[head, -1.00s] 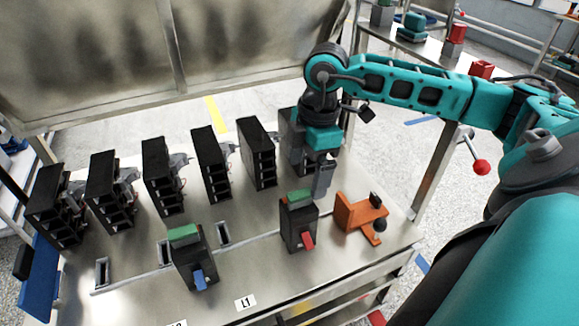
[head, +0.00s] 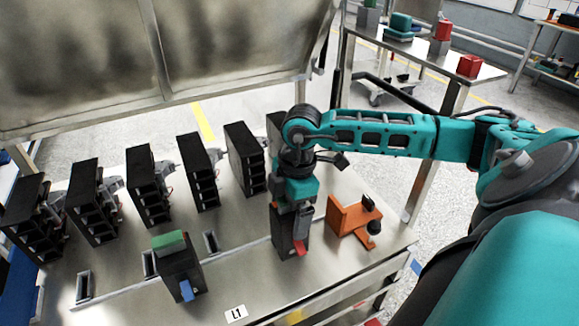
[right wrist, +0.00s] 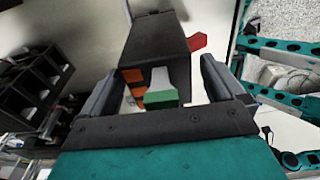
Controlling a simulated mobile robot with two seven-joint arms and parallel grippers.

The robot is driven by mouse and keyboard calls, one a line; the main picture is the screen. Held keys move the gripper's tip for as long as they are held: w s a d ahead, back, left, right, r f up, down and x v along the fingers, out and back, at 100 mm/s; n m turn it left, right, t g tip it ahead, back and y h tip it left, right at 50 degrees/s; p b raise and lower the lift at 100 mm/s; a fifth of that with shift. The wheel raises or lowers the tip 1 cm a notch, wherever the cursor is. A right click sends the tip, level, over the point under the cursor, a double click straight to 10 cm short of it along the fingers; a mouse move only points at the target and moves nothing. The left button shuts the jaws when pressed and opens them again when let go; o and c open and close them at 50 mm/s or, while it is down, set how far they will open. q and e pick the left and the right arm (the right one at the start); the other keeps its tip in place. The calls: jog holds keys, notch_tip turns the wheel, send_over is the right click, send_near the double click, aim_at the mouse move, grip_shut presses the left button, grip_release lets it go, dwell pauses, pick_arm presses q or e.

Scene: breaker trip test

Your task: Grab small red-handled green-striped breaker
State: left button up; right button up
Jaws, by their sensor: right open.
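The red-handled breaker (head: 287,236) is a black block standing on the metal table, its red handle (head: 299,249) at the front. My right gripper (head: 297,218) is above it in the head view and hides its top. In the right wrist view the breaker (right wrist: 158,45) lies between the two open fingers of the right gripper (right wrist: 165,88). Its red handle (right wrist: 198,41) and green top strip (right wrist: 160,97) show there. I cannot tell whether the fingers touch it. My left gripper is not in view.
A blue-handled breaker with a green top (head: 177,265) stands to the left. An orange clamp-like fixture (head: 352,218) is close on the right. Several black units (head: 148,186) stand in a row behind. Slots and an L1 label (head: 236,313) mark the table (head: 130,308).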

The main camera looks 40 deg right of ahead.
jog(key=shift+r, duration=0.1)
grip_shut()
dwell(0.7)
